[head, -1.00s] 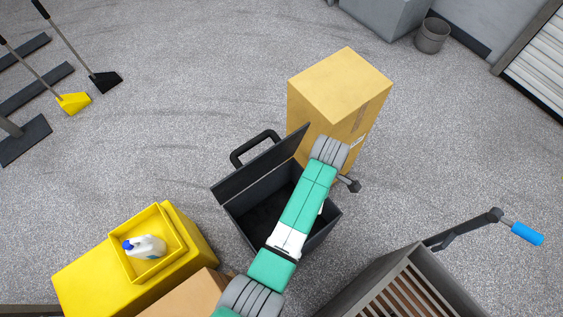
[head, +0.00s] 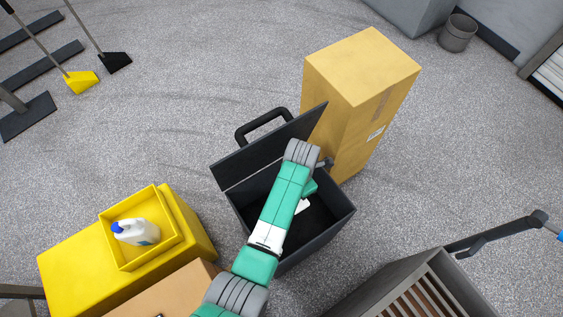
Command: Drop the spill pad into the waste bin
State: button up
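A dark grey bin (head: 330,221) stands in the middle of the head view with its lid (head: 258,152) tipped up and its mouth open. I take it for the waste bin. My arm reaches over it from below and bends near the far rim. A teal part and a white part of what looks like my arm show beneath, over the bin's dark inside. My gripper's fingers are hidden behind the arm, so their state does not show. I cannot make out the spill pad, held or lying.
A tall cardboard box (head: 358,85) stands close behind the bin. A yellow cabinet (head: 70,263) with a tray (head: 113,252) and white bottle (head: 135,231) is at left. A slatted cart (head: 362,298) is at lower right. A small grey bin (head: 457,33) stands far back.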

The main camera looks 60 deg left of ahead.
notch_tip(320, 180, down, 2)
jog(key=shift+f+b, duration=0.2)
jog(key=shift+b, duration=0.45)
jog(key=shift+r, duration=0.15)
jog(key=o, duration=1)
notch_tip(320, 180, up, 8)
jog(key=p, duration=0.4)
